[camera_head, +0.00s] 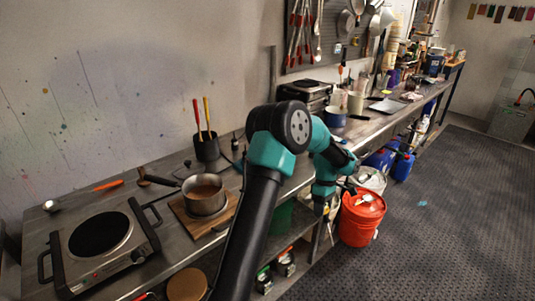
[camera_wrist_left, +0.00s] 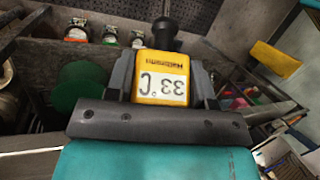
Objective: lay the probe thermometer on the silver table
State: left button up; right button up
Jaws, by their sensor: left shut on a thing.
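My left gripper (camera_wrist_left: 160,80) is shut on the probe thermometer (camera_wrist_left: 161,65), a yellow block with a display that reads 33 °C upside down. A black part sticks out beyond the jaws in the left wrist view. In the head view my left arm reaches over the bench's front edge, and its wrist hangs beside the orange bucket; the thermometer cannot be made out there. The silver table (camera_head: 88,208) is the long metal bench along the wall, with bare metal at the near left. My right gripper is not in view.
A hot plate (camera_head: 100,240), a saucepan (camera_head: 204,196) on a wooden board and a black tool holder (camera_head: 206,148) stand on the bench. An orange bucket (camera_head: 361,222) stands on the floor. Jars (camera_head: 284,262) sit on the lower shelf. More pots crowd the far bench.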

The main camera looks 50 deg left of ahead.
pick_arm(q)
jog(key=s+a+r+n+t+h, duration=0.1)
jog(key=a+r+n+t, duration=0.2)
jog(key=a, duration=0.6)
jog(key=s+a+r+n+t+h, duration=0.1)
jog(key=a+r+n+t, duration=0.3)
jog(key=a+n, duration=0.4)
jog(key=a+r+n+t, duration=0.4)
jog(key=a+n+t, duration=0.1)
jog(key=a, duration=0.6)
jog(key=shift+s+r+n+h, duration=0.2)
jog(key=shift+s+n+h, duration=0.2)
jog(key=shift+f, duration=0.2)
jog(key=shift+f, duration=4.5)
jog(key=o, duration=1)
